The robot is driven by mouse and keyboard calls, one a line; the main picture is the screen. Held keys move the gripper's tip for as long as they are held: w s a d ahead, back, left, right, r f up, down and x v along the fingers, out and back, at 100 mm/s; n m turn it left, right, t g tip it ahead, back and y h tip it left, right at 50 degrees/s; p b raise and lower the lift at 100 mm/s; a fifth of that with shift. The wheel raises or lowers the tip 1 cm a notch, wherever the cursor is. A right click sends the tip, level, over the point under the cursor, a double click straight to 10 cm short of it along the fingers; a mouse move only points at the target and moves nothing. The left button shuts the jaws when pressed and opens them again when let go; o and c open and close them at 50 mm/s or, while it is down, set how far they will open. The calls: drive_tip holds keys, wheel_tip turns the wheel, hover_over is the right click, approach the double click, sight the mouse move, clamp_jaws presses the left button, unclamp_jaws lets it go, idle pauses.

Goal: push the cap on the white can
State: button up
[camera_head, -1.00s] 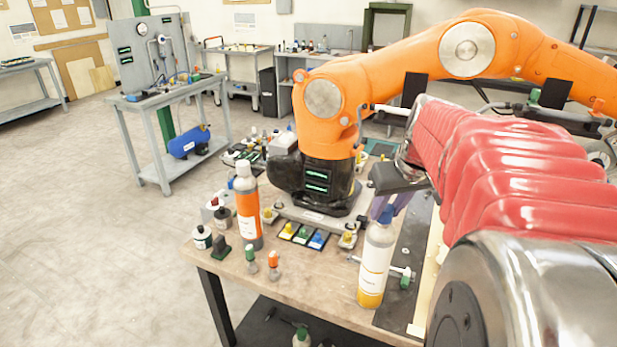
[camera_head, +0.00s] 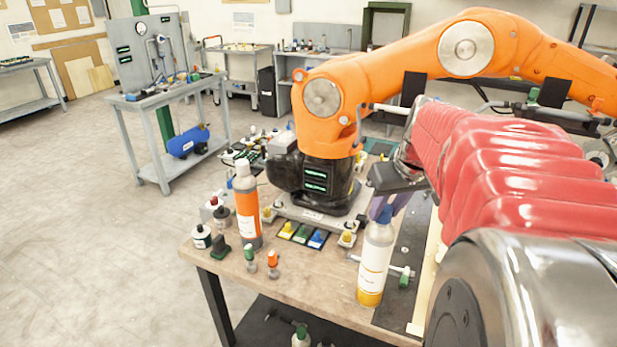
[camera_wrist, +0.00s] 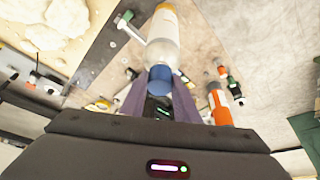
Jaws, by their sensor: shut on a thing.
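The white can (camera_head: 376,262) with a yellow bottom band stands upright near the front right of the workbench. The blue cap (camera_head: 386,214) is at its top end. In the wrist view the can (camera_wrist: 164,45) points toward my gripper, and the cap (camera_wrist: 160,74) covers its near end. My gripper (camera_wrist: 158,98) has purple fingers and is shut on the cap. The cap and can look in contact and roughly in line. I cannot tell how far the cap is seated.
An orange and white can (camera_head: 247,208) stands to the left on the workbench (camera_head: 318,281). Small bottles and colored pads are near it. An orange robot arm (camera_head: 385,80) stands behind. A metal rod with a green end (camera_head: 404,281) lies beside the white can.

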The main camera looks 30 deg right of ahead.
idle(0.3)
drive_tip(key=o, duration=1.1)
drive_tip(key=shift+o, duration=0.3)
drive_tip(key=o, duration=0.4)
drive_tip(key=shift+r, duration=0.15)
drive_tip(key=shift+r, duration=3.35)
drive_tip(key=shift+c, duration=0.2)
clamp_jaws()
drive_tip(key=shift+f, duration=2)
